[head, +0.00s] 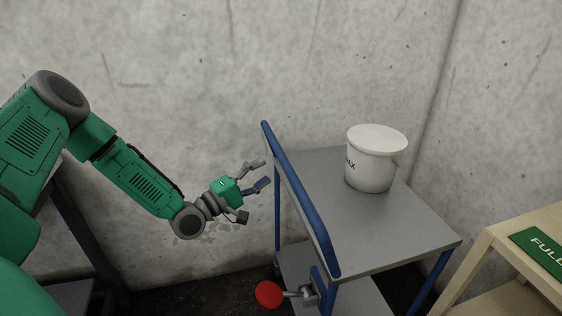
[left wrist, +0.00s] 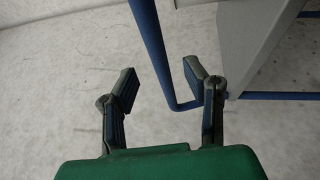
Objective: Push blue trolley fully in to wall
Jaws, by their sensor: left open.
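The blue trolley has a grey top (head: 345,225) and a slanting blue handle rail (head: 298,195) along its left side. Its right rear side is close to the concrete wall; the exact gap is hidden. My left gripper (head: 261,173) is open and empty, just left of the handle, with its fingers pointing toward the rail. In the left wrist view, a blue trolley tube (left wrist: 150,45) runs down between and beyond the open fingers (left wrist: 160,78); I cannot tell whether they touch it. My right gripper is out of view.
A white lidded bucket (head: 370,165) stands on the trolley top. A red disc (head: 269,294) on a lever sticks out at the trolley's lower front. A wooden table (head: 500,250) with a green sign (head: 545,250) is at the right. Concrete wall (head: 200,100) stands behind.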

